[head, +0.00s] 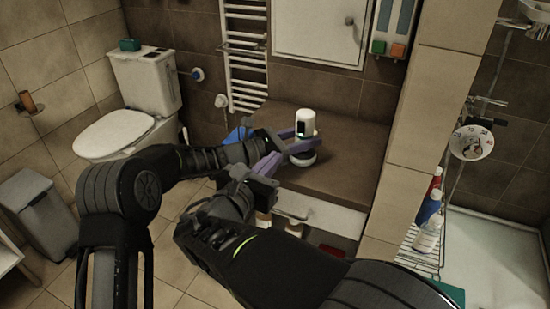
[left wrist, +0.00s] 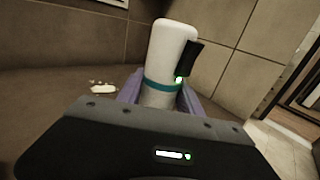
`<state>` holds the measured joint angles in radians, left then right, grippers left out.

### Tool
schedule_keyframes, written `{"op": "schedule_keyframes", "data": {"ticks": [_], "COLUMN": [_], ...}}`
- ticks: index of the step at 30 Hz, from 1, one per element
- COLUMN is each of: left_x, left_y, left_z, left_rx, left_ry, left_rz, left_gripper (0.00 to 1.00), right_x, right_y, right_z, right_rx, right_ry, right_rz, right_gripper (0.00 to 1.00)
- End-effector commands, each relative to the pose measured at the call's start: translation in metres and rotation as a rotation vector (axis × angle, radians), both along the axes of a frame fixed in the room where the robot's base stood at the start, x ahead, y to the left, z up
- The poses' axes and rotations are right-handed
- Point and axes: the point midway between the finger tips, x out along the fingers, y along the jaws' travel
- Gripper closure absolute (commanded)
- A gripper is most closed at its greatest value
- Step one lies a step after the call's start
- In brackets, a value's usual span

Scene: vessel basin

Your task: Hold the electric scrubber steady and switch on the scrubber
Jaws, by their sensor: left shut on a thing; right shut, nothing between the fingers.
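The electric scrubber (head: 305,121) is white and stands upright on the brown counter. A dark part with a small green light shows on its side; in the left wrist view the white scrubber body (left wrist: 169,50) has a teal band and this dark part (left wrist: 194,60) at its right. My left gripper (head: 300,146) is shut on the scrubber's lower body, its purple fingers on both sides, also seen in the left wrist view (left wrist: 158,98). My right gripper (head: 274,160) is shut and empty, just left of and in front of the scrubber, apart from its dark part.
The brown counter (head: 350,150) has free room right of the scrubber. A tiled pillar (head: 425,110) stands at its right, with bottles (head: 428,225) on a wire rack beyond. A toilet (head: 130,115) and a grey bin (head: 38,210) are at the left.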

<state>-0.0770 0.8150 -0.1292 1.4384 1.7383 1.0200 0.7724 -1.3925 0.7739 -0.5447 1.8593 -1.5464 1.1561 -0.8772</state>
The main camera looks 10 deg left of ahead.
Motion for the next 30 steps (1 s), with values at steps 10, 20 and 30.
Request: {"op": "schedule_keyframes", "data": {"ticks": [10, 20, 30], "left_x": [0.000, 0.000, -0.008], "left_y": [0.000, 0.000, 0.017], "left_z": [0.000, 0.000, 0.000], "left_rx": [0.000, 0.000, 0.000], "left_ry": [0.000, 0.000, 0.001], "left_rz": [0.001, 0.000, 0.004], "left_gripper": [0.46, 0.32, 0.32], "right_x": [0.000, 0.001, 0.001], "right_y": [0.000, 0.000, 0.000], "right_z": [0.000, 0.000, 0.000], "right_rx": [0.000, 0.000, 0.000], "right_ry": [0.000, 0.000, 0.000], "right_rz": [0.000, 0.000, 0.000], "right_gripper": [1.00, 1.00, 1.00]}}
